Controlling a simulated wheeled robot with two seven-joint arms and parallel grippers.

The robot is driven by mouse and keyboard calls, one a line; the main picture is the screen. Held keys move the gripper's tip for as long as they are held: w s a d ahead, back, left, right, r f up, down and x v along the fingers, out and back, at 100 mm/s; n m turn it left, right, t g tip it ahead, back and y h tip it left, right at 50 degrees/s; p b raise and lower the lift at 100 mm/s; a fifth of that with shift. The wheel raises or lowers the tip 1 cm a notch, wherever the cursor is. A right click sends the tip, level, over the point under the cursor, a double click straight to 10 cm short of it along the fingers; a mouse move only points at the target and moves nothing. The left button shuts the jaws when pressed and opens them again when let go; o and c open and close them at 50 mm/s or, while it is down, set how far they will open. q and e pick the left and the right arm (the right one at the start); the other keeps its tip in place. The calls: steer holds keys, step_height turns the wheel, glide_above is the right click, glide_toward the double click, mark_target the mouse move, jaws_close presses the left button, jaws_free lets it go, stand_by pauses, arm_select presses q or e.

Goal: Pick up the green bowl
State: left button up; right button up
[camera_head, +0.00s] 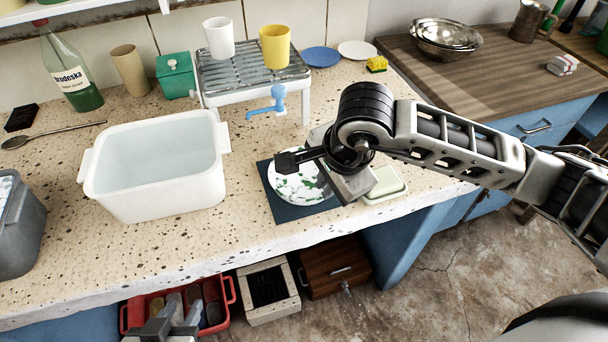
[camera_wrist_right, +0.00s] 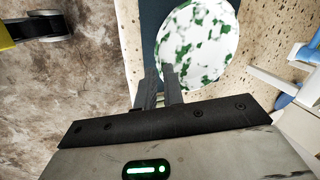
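A white bowl with green speckles (camera_head: 297,187) sits on a dark blue mat (camera_head: 290,212) on the counter, right of the white tub. It is the only bowl with green on it, and its right side is hidden by my arm. My right gripper (camera_wrist_right: 160,72) is over the bowl; in the right wrist view its two close fingertips overlap the edge of the bowl (camera_wrist_right: 205,45). I cannot tell whether they touch the rim or are shut. My left gripper (camera_head: 178,312) shows partly at the bottom edge, below the counter, away from the bowl; its opening is unclear.
A white tub (camera_head: 160,180) stands left of the mat. A pale green dish (camera_head: 386,184) is close to the mat's right. Behind is a drying rack (camera_head: 250,75) with two cups and a blue tap (camera_head: 272,103). The counter's front edge runs just before the mat.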

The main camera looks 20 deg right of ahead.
mark_target(323, 203)
steer(key=shift+x, duration=1.9)
steer(key=shift+d, duration=0.15)
jaws_close()
steer(key=shift+r, duration=0.1)
